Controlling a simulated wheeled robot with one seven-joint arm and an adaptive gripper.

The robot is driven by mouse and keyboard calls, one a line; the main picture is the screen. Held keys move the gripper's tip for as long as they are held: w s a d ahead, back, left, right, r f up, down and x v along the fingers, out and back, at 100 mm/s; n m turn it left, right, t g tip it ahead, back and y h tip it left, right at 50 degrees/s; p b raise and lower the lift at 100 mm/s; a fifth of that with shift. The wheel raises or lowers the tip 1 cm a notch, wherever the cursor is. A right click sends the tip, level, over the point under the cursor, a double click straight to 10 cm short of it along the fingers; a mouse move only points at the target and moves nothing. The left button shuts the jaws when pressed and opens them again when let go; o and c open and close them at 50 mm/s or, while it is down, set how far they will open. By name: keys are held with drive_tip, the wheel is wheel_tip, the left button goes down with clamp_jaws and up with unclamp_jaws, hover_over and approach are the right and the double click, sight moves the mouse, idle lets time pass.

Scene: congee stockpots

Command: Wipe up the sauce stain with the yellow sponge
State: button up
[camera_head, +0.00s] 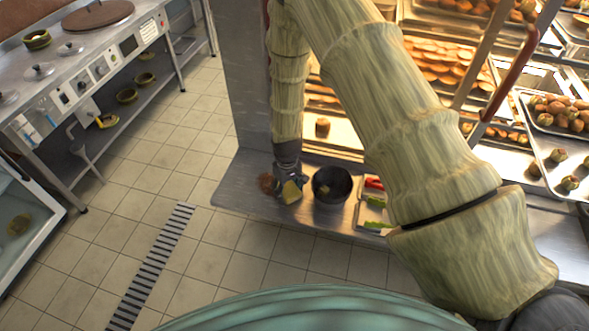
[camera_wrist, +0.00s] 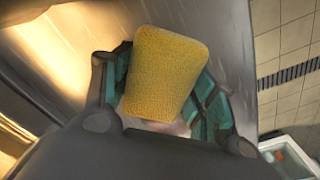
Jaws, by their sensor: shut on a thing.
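The yellow sponge (camera_wrist: 162,72) is held between the green fingers of my gripper (camera_wrist: 165,95) in the wrist view. In the head view my gripper (camera_head: 288,178) is low over the left end of the metal counter (camera_head: 236,185), with the sponge (camera_head: 291,191) at its tip. The brown sauce stain (camera_head: 267,183) lies on the counter just left of the gripper. A small pinkish patch (camera_wrist: 165,127) shows under the sponge in the wrist view. I cannot tell whether the sponge touches the counter.
A dark pot (camera_head: 331,187) stands close right of the gripper. A tray (camera_head: 372,208) with red and green items is beyond it. Lit food shelves (camera_head: 440,75) rise behind. The counter's front and left edges are close, with tiled floor (camera_head: 170,150) below.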

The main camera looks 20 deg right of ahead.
drive_tip(key=r, duration=0.1)
drive_tip(key=r+p, duration=0.2)
drive_tip(key=r, duration=0.1)
drive_tip(key=shift+s+d, duration=0.2)
drive_tip(key=shift+d, duration=0.05)
drive_tip(key=shift+r+p, duration=1.45)
drive_tip(key=shift+r, duration=0.8)
